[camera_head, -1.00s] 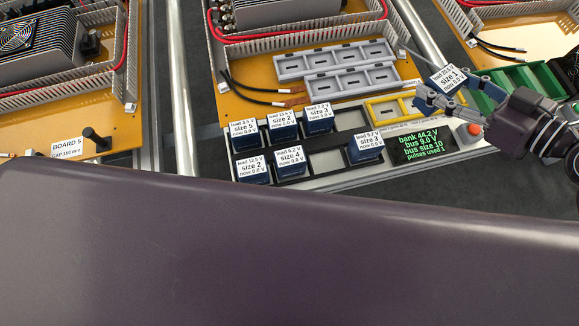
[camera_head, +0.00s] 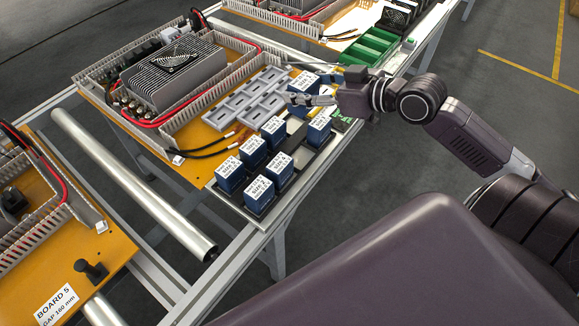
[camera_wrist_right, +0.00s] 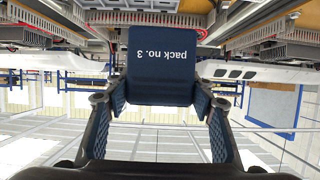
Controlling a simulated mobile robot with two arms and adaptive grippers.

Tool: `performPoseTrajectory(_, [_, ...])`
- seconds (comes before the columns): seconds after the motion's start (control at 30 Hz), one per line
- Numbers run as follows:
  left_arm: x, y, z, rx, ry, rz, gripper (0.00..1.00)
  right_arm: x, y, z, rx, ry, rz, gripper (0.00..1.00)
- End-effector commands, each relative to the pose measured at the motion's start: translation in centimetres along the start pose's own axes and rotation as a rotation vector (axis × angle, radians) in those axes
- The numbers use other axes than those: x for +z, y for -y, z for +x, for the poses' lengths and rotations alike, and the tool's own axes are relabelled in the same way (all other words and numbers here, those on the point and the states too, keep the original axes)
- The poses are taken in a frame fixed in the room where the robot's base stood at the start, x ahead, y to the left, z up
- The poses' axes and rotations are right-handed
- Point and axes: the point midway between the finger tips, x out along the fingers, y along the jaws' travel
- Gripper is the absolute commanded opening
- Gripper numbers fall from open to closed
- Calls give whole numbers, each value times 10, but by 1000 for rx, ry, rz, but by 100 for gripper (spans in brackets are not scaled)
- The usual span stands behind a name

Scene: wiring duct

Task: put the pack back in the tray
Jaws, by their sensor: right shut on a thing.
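My right gripper (camera_head: 308,98) is shut on a dark blue pack (camera_head: 331,79) with a white label on top. In the right wrist view this pack (camera_wrist_right: 162,65), marked "pack no. 3", sits between the two fingers of the gripper (camera_wrist_right: 161,100). In the head view it is partly hidden behind the gripper. The black tray (camera_head: 296,124) lies along the front of the board, left of and below the gripper. It holds several blue packs, such as one at its left end (camera_head: 230,176) and one near its right end (camera_head: 319,131). An empty place shows between packs. My left gripper is not in view.
Grey slotted holders (camera_head: 246,98) lie on the orange board behind the tray. A display with green text (camera_head: 341,122) is partly hidden under my right arm. Green bins (camera_head: 368,47) stand farther back right. A bare metal tube (camera_head: 135,185) runs at left.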

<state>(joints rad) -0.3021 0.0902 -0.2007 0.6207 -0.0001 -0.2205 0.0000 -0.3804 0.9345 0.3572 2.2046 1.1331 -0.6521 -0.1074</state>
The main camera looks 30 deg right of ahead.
Motion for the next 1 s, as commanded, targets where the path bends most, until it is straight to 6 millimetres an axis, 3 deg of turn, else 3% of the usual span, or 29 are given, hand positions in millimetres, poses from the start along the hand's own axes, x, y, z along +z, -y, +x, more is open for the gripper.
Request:
performPoseTrajectory(0.17, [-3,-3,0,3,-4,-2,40,26,-1,10,3,3,9,14])
performPoseTrajectory(0.4, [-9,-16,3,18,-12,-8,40,87,-1,36,3,2,8,14])
performPoseTrajectory(0.6, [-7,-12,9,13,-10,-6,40,129,-1,53,4,1,5,14])
performPoseTrajectory(0.87, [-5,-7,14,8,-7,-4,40,152,-1,63,4,0,3,14])
performPoseTrajectory(1.0, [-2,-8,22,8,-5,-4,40,174,-1,72,4,1,5,14])
